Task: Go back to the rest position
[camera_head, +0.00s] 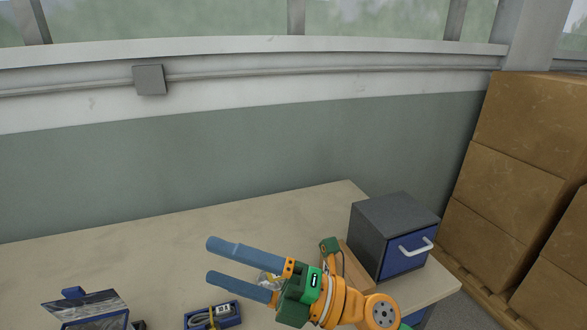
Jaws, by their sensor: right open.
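My right gripper (224,262) is in the lower middle of the head view, with its two blue fingers spread apart and pointing left. Nothing is between the fingers. It is above the pale table (120,254), and its orange and green wrist hides part of the tabletop. A small clear item (268,279) shows partly behind the lower finger. My left gripper is not in view.
A dark cabinet (372,235) with a blue drawer front stands at the table's right, beside a wooden block (356,266). A blue tray (228,322) and a blue-edged box (90,308) are near the front. Cardboard boxes (505,185) are stacked at right. The table's back left is clear.

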